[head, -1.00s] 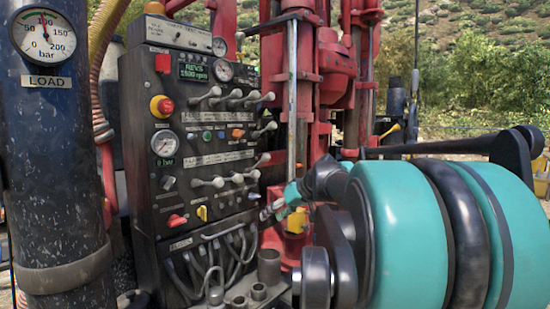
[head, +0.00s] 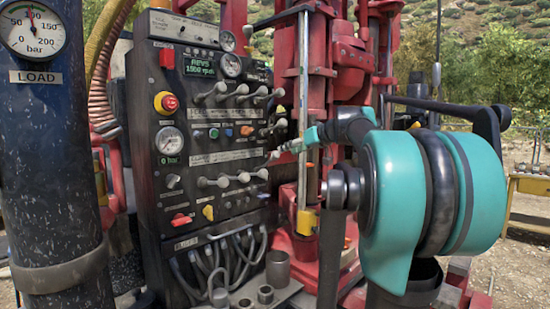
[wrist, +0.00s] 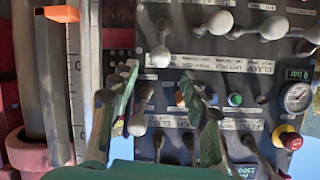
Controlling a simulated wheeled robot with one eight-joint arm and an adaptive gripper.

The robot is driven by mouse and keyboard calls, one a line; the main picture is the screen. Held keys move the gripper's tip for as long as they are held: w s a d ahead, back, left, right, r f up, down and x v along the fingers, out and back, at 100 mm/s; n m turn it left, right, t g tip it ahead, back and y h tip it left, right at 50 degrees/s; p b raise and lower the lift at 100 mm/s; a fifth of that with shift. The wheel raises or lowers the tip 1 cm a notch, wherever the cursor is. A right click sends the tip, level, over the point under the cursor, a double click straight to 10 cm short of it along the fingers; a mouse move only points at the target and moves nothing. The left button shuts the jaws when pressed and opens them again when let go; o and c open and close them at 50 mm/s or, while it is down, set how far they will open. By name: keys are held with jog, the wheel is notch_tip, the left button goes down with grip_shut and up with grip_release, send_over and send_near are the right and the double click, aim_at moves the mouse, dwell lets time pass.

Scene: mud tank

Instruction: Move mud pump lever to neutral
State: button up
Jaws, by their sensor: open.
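The black control panel (head: 180,215) carries several levers with pale grey knobs. There is an upper row (head: 220,92), single levers at the middle right (head: 266,131), and a lower row (head: 222,181). I cannot read which one is the mud pump lever. My gripper (head: 274,154) is at the panel's right side, between the middle right levers and the lower row. In the wrist view, my open gripper (wrist: 160,88) points at the panel, with nothing seen held. One lever knob (wrist: 137,125) shows between the fingers, and another knob (wrist: 160,57) lies beyond them; contact cannot be told.
A red emergency button (head: 167,102) and a pressure gauge (head: 169,140) are on the panel's left. Black hoses (head: 225,260) hang below. Red rig columns (head: 345,70) stand close to the right. A dark cylinder with a load gauge (head: 33,29) stands at left.

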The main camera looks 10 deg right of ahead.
aim_at(275, 156)
jog(key=x, duration=0.9)
jog(key=shift+w+a+f, duration=0.1)
grip_shut()
